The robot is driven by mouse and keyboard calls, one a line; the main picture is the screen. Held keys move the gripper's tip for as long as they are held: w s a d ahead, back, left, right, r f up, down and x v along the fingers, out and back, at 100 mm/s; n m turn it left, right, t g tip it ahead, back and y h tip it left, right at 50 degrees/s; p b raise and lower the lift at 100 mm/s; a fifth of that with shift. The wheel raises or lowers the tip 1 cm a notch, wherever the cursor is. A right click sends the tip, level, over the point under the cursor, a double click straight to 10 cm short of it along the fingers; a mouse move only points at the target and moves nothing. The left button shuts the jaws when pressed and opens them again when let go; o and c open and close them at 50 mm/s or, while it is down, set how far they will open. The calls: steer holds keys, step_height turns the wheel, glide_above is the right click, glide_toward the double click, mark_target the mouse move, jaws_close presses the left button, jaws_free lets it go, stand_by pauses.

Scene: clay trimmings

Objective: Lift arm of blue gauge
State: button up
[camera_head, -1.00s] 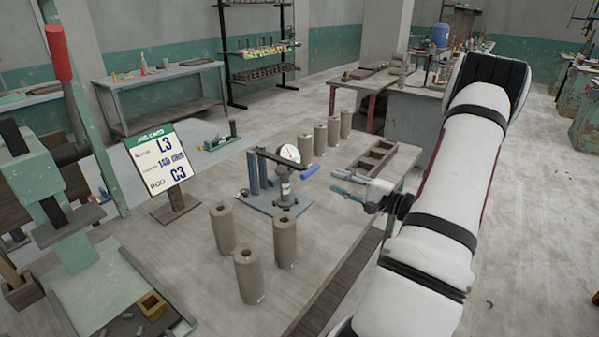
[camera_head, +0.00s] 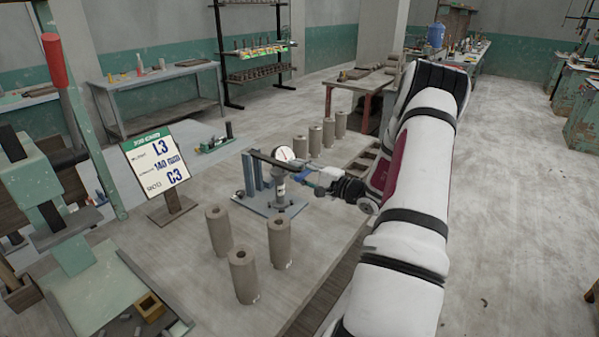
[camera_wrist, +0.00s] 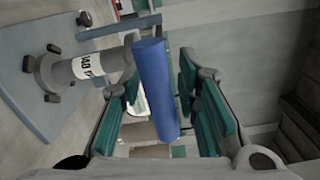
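The blue gauge stands on the table with a blue base plate (camera_head: 262,206), upright posts, a dark arm (camera_head: 264,158) and a round white dial (camera_head: 284,154). In the wrist view, the arm's blue handle (camera_wrist: 154,90) lies between the green-padded fingers of my gripper (camera_wrist: 160,105). The fingers are apart, with a visible gap on each side of the handle. A grey cylindrical part with a label (camera_wrist: 85,68) is left of the handle. In the head view my gripper (camera_head: 313,178) is at the gauge's right side and partly covers the handle.
Three clay cylinders stand in front of the gauge, one of them here (camera_head: 243,275). Several more (camera_head: 300,148) stand behind it. A sign (camera_head: 157,158) stands to the left. A wooden rack (camera_head: 362,164) behind my gripper is partly hidden by my arm.

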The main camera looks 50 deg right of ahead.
jaws_close()
